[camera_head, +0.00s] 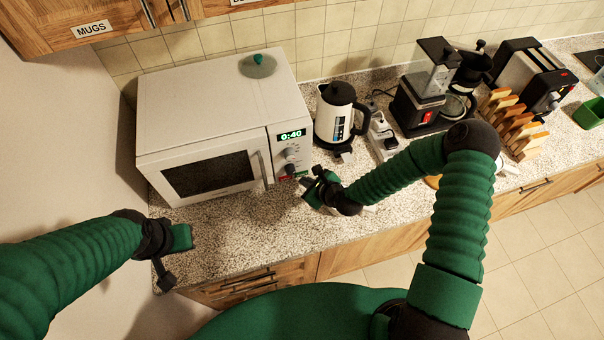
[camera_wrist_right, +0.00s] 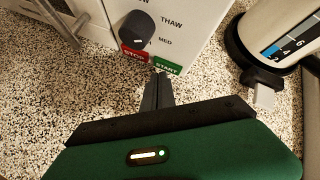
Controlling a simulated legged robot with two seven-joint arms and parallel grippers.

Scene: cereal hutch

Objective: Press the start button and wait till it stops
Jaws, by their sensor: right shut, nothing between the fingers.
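The white microwave (camera_head: 205,125) stands on the counter at left, its door closed. Its lit green display (camera_head: 291,134) reads 0:40. In the right wrist view, the green START button (camera_wrist_right: 167,67) sits at the bottom of the panel, beside the red STOP button (camera_wrist_right: 133,55) and below a dark knob (camera_wrist_right: 138,26). My right gripper (camera_wrist_right: 160,78) is shut and empty, its fingertips right at the lower edge of the START button; I cannot tell whether they touch. In the head view, my right gripper (camera_head: 308,184) is by the panel's lower corner. My left gripper (camera_head: 172,262) is at the counter's front left; its jaws are unclear.
A black-and-white kettle (camera_head: 338,115) stands just right of the microwave. Further right are a coffee machine (camera_head: 425,95), a wooden rack (camera_head: 512,125), a toaster (camera_head: 530,75) and a green container (camera_head: 588,113). The counter (camera_head: 235,225) before the microwave is clear.

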